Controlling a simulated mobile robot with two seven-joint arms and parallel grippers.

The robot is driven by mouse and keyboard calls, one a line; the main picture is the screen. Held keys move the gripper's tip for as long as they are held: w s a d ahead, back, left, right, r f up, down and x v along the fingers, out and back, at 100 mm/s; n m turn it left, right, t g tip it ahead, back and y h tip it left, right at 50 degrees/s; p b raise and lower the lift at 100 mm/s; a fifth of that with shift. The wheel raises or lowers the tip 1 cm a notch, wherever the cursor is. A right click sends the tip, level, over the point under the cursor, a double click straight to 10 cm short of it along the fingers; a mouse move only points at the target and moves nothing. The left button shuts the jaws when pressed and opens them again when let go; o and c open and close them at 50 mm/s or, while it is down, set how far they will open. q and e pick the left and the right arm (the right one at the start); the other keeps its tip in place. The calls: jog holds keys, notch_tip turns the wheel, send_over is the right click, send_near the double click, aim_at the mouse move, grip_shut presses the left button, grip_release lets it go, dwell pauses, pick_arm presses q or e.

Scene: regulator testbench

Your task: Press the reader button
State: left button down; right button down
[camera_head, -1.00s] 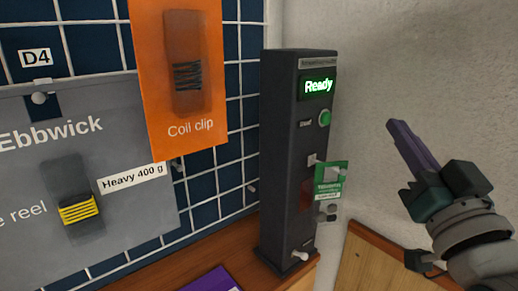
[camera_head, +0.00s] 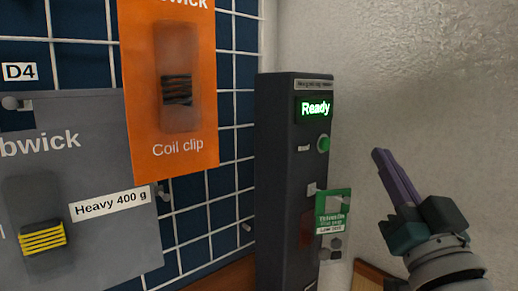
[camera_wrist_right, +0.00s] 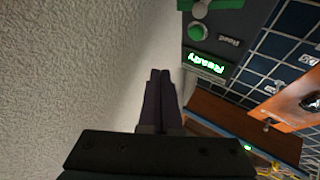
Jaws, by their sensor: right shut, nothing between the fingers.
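The reader (camera_head: 285,190) is a tall dark box standing against the wall in the head view. Its display (camera_head: 315,108) glows green with the word "Ready". The round green button (camera_head: 323,143) sits just below the display. In the right wrist view the button (camera_wrist_right: 197,31) shows above the display (camera_wrist_right: 208,64), in a turned picture. My right gripper (camera_head: 382,153) is shut and empty, with purple fingers pointing up and left. In the head view it is to the right of the reader, apart from the button. It also shows in the right wrist view (camera_wrist_right: 160,74). My left gripper is out of view.
A green tag (camera_head: 333,210) hangs on the reader's front below the button. Left of the reader, an orange "Coil clip" card (camera_head: 200,140) and a grey "Heavy 400 g" card (camera_head: 100,160) hang on a wire grid. A pale bare wall (camera_head: 420,70) is at the right.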

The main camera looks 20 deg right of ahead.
aim_at(325, 144)
jog(key=w, duration=0.1)
jog(key=w+a+b, duration=0.1)
jog(key=w, duration=0.1)
jog(key=w+b, duration=0.1)
jog(key=shift+w+a+f, duration=0.15)
jog(key=shift+w+a, duration=0.05)
jog(key=shift+a, duration=0.2)
jog(key=shift+w+a+b, duration=0.25)
jog(key=shift+w+b, duration=0.2)
jog(key=shift+w, duration=0.15)
dwell(0.6)
jog(key=shift+w, duration=0.15)
dwell(0.5)
jog(key=shift+w+a, duration=0.1)
jog(key=shift+w, duration=0.2)
